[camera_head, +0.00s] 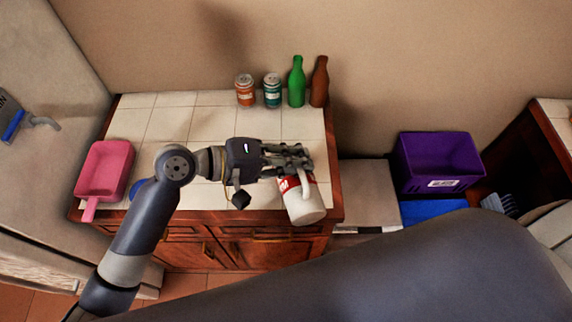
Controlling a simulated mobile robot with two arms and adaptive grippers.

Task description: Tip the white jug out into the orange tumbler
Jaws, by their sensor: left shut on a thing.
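The white jug (306,207) with a red patch is at the front right of the tiled counter. My left gripper (300,160) is shut on it near its upper part. I cannot make out an orange tumbler; the only orange thing is a lidded jar (245,91) at the back. My right gripper is not in view.
A teal jar (272,91), a green bottle (297,82) and a brown bottle (319,82) stand along the back. A pink scoop-like tray (104,170) lies at the left. A purple bin (438,160) is right of the counter. The tiles at back left are clear.

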